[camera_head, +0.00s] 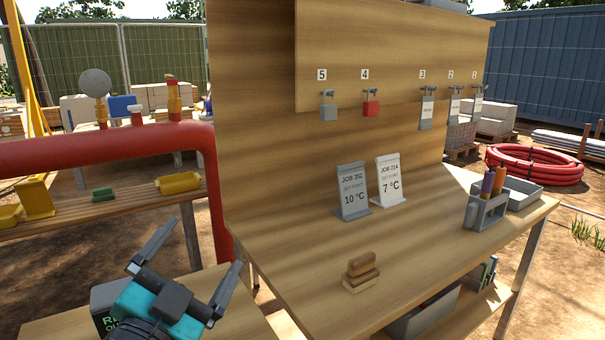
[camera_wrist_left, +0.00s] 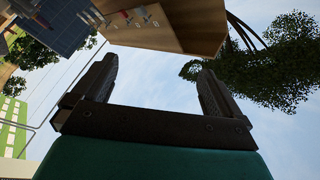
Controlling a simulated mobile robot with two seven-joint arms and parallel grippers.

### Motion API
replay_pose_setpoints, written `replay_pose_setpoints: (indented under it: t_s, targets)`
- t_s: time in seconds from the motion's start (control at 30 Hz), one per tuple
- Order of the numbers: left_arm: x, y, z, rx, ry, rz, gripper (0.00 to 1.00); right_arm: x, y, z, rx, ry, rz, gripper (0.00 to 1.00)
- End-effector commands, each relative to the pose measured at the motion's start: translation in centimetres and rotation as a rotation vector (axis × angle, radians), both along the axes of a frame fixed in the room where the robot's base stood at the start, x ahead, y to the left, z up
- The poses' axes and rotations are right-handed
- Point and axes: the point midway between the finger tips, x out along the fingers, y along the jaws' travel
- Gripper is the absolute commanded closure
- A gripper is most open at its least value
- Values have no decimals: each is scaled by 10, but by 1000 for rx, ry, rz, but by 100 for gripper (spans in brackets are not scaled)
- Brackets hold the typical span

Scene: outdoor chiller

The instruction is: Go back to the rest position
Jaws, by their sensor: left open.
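My left gripper (camera_head: 190,262) is at the lower left of the head view, left of the wooden workbench (camera_head: 400,262). Its two dark fingers are spread apart with nothing between them. In the left wrist view, the open fingers (camera_wrist_left: 157,88) point up toward sky, with the wooden board (camera_wrist_left: 195,25) and tree leaves beyond. My right gripper is in neither view.
A red pipe (camera_head: 100,148) bends down behind my left gripper. The bench holds two job cards, JOB 352 (camera_head: 353,190) and JOB 214 (camera_head: 390,180), a wooden-handled block (camera_head: 361,272) and a grey pen holder (camera_head: 485,211). Padlocks, one red (camera_head: 371,107), hang on the board.

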Motion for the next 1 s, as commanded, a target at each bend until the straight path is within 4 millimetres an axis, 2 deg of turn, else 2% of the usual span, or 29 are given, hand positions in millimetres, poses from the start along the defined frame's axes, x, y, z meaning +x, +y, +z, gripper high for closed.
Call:
replay_pose_setpoints:
  t_s: [0.03, 0.13, 0.2, 0.3, 0.4, 0.6, 0.8, 1.0]
  targets:
    - [-2, 15, -33, -58, 149, 61, 0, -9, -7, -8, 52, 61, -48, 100]
    - [-17, 39, -98, -150, 442, 174, 0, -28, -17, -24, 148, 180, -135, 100]
    - [-38, 52, -141, -202, 641, 241, 0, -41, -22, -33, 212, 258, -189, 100]
    - [-73, 62, -189, -253, 880, 314, 0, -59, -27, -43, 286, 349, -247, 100]
    - [-105, 67, -220, -283, 1058, 361, 0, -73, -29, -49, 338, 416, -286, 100]
    - [-163, 69, -259, -319, 1336, 422, 0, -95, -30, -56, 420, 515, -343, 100]
    - [-215, 66, -281, -343, 1559, 459, 0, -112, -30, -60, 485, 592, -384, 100]
    - [-190, 62, -292, -363, 1454, 413, 0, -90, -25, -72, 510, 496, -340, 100]
